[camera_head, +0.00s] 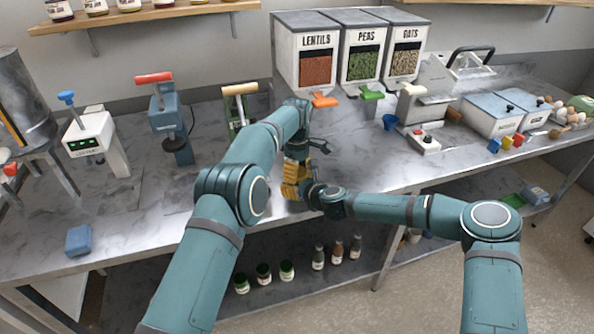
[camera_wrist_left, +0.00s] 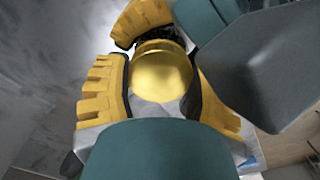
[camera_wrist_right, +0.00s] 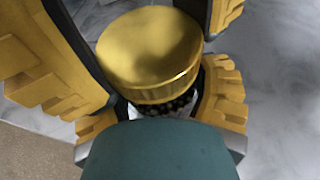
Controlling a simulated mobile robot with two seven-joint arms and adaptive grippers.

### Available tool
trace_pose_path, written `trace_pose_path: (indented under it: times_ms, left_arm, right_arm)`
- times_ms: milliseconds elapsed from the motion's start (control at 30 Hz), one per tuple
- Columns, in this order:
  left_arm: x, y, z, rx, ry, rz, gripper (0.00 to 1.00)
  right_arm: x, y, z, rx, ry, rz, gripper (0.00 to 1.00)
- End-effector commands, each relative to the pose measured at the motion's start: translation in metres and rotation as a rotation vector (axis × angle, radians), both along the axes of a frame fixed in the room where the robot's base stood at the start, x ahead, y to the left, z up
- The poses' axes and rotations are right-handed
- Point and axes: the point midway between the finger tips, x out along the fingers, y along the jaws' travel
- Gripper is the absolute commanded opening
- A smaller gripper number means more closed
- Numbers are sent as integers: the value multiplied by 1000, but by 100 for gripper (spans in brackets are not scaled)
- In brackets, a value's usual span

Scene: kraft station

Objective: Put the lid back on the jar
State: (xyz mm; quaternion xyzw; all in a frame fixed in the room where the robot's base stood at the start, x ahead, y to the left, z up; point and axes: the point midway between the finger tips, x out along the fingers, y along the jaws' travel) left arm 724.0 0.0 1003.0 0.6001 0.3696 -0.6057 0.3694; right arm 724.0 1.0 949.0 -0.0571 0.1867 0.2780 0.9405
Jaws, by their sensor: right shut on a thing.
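A gold lid (camera_wrist_right: 150,50) sits on or just over the mouth of a clear jar with dark contents (camera_wrist_right: 165,107) in the right wrist view. I cannot tell whether it is fully seated. My right gripper (camera_wrist_right: 160,112) is shut on the jar, below the lid. The lid also shows in the left wrist view (camera_wrist_left: 162,72), between the yellow fingers of my left gripper (camera_wrist_left: 160,100), with narrow gaps at its sides. In the head view, my left gripper (camera_head: 298,152) and right gripper (camera_head: 298,186) meet at the counter's front edge, and hide the jar and lid.
Lentil, pea and oat dispensers (camera_head: 362,60) stand behind the grippers. A blue block (camera_head: 79,240) lies at the front left. Several jars and bottles (camera_head: 287,271) stand on the shelf below.

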Motion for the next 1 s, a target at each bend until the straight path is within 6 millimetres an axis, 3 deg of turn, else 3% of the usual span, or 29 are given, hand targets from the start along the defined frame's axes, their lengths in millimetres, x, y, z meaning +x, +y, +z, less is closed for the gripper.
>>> trace_pose_path:
  times_ms: [33,67,267,800,1000]
  left_arm:
    - [0,0,0,0,0,0,24]
    - [0,0,0,0,0,0,15]
    - [0,0,0,0,0,-52,14]
    - [0,0,0,-8,-4,-946,14]
    - [0,0,0,-7,-6,-1105,14]
  right_arm:
    - [0,0,1,1,-1,0,0]
    - [0,0,1,1,-1,0,0]
    - [0,0,1,1,-1,0,0]
    - [0,0,1,1,-1,0,0]
    - [0,0,1,0,-1,0,0]
